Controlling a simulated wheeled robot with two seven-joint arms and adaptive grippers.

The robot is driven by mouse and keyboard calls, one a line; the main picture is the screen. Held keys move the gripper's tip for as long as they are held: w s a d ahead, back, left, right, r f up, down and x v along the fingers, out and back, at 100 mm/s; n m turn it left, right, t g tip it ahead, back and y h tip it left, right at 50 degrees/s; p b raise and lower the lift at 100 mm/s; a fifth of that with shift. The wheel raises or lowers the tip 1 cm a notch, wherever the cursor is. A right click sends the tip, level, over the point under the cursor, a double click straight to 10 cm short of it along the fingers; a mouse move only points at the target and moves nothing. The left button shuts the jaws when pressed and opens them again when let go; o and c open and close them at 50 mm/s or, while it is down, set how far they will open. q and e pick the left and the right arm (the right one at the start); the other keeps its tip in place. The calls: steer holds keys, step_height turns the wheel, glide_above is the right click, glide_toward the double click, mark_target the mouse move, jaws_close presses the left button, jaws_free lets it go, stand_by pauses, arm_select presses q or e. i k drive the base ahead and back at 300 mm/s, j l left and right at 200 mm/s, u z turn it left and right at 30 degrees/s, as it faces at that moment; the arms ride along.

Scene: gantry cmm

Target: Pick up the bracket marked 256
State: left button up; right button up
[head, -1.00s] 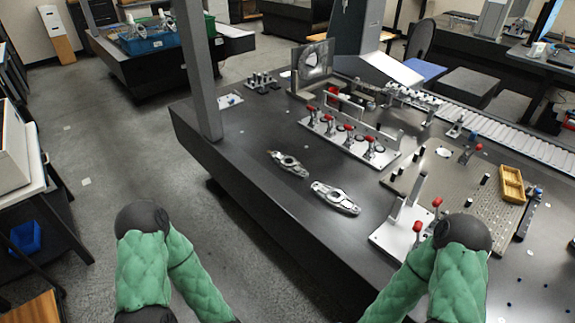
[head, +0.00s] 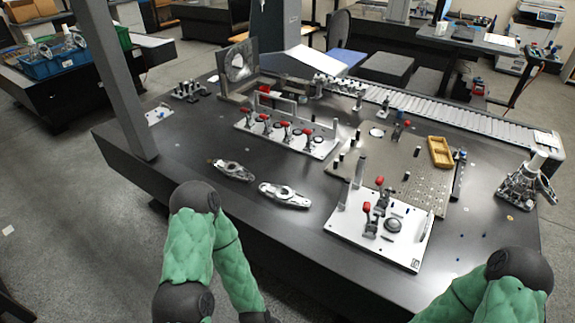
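Two silver metal brackets lie flat and apart on the dark table (head: 185,185). One bracket (head: 232,170) is farther left and back, with a darker, brownish left end. The other bracket (head: 285,195) is nearer and to the right, brighter silver. Any marking such as 256 is too small to read on either. My two green-sleeved arms show at the bottom, left and right, short of the brackets. Neither gripper is in the frame.
A clamp fixture with red handles (head: 288,132) stands behind the brackets. A white plate with toggle clamps (head: 400,250) is to the right. A perforated plate (head: 425,185) bears a yellow tray (head: 440,152). A grey post (head: 122,85) rises at the table's left.

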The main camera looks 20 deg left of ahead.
mark_target(238, 172)
steer(key=i+j+z, duration=0.1)
steer(key=j+z, duration=0.3)
steer(key=j, duration=0.15)
steer(key=j+z, duration=0.4)
steer(key=j, duration=0.15)
steer(key=j+z, duration=0.4)
steer(key=j, duration=0.2)
steer(key=k+j+z, duration=0.15)
steer(key=j+z, duration=0.2)
steer(key=j, duration=0.2)
